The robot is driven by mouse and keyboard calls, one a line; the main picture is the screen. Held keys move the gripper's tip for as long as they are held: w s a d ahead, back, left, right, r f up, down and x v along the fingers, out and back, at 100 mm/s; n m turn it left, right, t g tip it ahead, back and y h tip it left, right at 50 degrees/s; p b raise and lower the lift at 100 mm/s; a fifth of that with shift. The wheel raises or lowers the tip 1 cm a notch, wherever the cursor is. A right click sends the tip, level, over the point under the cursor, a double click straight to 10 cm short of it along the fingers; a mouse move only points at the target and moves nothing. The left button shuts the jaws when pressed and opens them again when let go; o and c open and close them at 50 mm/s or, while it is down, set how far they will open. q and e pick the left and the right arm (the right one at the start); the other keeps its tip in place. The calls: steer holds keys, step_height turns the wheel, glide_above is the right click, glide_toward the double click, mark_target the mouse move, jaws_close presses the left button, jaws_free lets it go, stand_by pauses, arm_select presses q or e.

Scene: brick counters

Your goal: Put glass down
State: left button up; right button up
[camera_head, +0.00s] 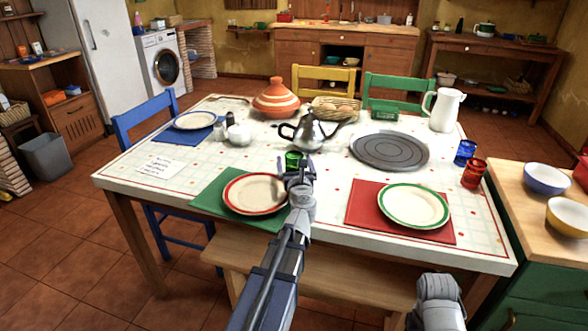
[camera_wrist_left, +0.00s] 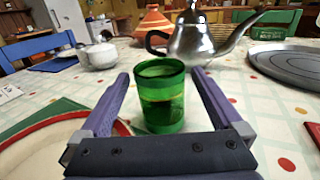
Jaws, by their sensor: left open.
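The green glass (camera_head: 293,160) stands upright on the white dotted tablecloth of the table (camera_head: 335,233), just beyond the red-rimmed plate. In the left wrist view the green glass (camera_wrist_left: 162,105) is between the two spread fingers of my left gripper (camera_wrist_left: 160,80), with a gap visible on each side. My left gripper (camera_head: 297,176) is open and hides part of the glass in the head view. A grey part of my right arm shows at the bottom right; its gripper is not visible.
A silver teapot (camera_head: 309,132) stands close behind the glass. The red-rimmed plate (camera_head: 255,193) on a green mat is at front left. A green-rimmed plate (camera_head: 413,206) and a grey round tray (camera_head: 390,151) lie to the right. Blue (camera_head: 465,152) and red (camera_head: 474,173) glasses stand at the right edge.

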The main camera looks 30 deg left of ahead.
arm_select(q)
steer(key=shift+x, duration=0.9)
steer(key=shift+d, duration=0.1)
steer(key=shift+s, duration=0.1)
jaws_close()
steer(key=shift+r, duration=0.1)
step_height(320, 180, up, 10)
steer(key=p, duration=1)
